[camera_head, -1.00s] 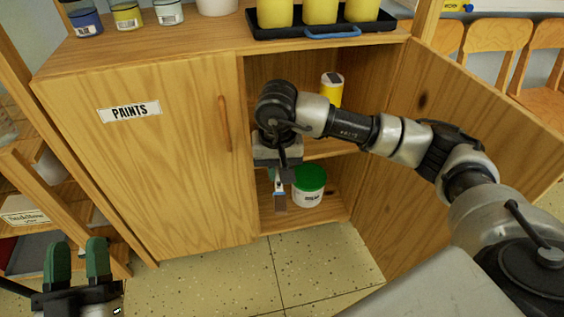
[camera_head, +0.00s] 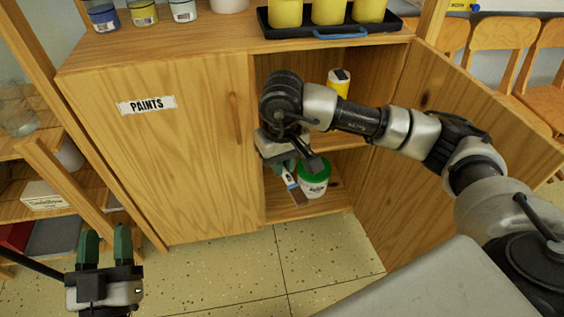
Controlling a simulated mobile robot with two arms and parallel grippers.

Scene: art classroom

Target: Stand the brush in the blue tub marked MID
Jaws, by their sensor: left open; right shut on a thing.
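My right gripper (camera_head: 283,167) is shut on the brush (camera_head: 291,182) in front of the open half of the cupboard. The brush tilts, with its blue-and-white part above and brown bristles pointing down. The gripper partly hides it. It shows close to a white tub with a green lid (camera_head: 314,181) on the lower shelf; I cannot tell if they touch. My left gripper (camera_head: 106,246) is open and empty at lower left, above the floor. A blue jar (camera_head: 104,18) stands on the cupboard top at far left; its label is too small to read. I cannot make out MID anywhere.
The cupboard's left door, signed PAINTS (camera_head: 147,105), is shut; its right door (camera_head: 465,130) stands open. A yellow container (camera_head: 340,84) is on the upper shelf. A black tray (camera_head: 290,33) of yellow pots and several jars stand on top. Shelving (camera_head: 60,180) is at left.

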